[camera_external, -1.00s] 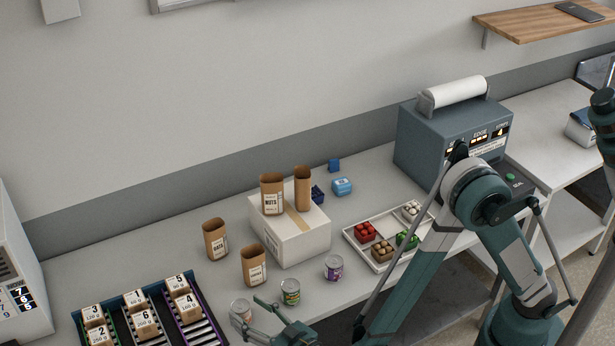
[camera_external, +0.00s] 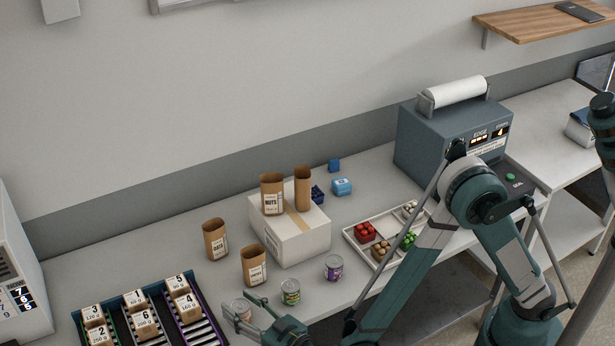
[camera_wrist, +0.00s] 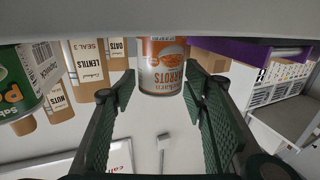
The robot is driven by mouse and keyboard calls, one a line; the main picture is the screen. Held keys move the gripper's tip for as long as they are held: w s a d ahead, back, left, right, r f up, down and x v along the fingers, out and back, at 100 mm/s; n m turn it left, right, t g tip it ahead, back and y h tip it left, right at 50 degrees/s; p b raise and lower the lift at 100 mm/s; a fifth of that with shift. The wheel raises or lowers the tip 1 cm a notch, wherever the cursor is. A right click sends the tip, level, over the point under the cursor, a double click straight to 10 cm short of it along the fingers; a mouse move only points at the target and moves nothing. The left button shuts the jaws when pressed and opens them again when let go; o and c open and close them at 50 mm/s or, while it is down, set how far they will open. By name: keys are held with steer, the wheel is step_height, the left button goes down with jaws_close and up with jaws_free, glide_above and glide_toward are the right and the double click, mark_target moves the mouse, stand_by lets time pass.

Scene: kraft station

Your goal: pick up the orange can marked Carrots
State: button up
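The orange can marked Carrots (camera_wrist: 163,66) stands between the two open fingers of my gripper (camera_wrist: 163,100) in the wrist view, near their tips. That view looks upside down, and its label faces me. In the external view the can (camera_external: 241,310) stands near the front edge of the bench, its label not readable, partly behind my gripper (camera_external: 247,311). The fingers are on either side of it, apart, and I cannot tell whether they touch it.
A green can (camera_external: 290,291) stands just right of the Carrots can, and a purple-labelled can (camera_external: 333,268) farther right. A tray of numbered boxes (camera_external: 212,317) lies left. Brown bags (camera_external: 254,266) and a white carton (camera_external: 290,240) stand behind.

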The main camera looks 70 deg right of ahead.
mark_target(241, 306)
steer(key=c, duration=0.7)
steer(key=shift+r, duration=0.2)
steer(key=shift+r+p, duration=1.5)
steer(key=shift+r, duration=3.35)
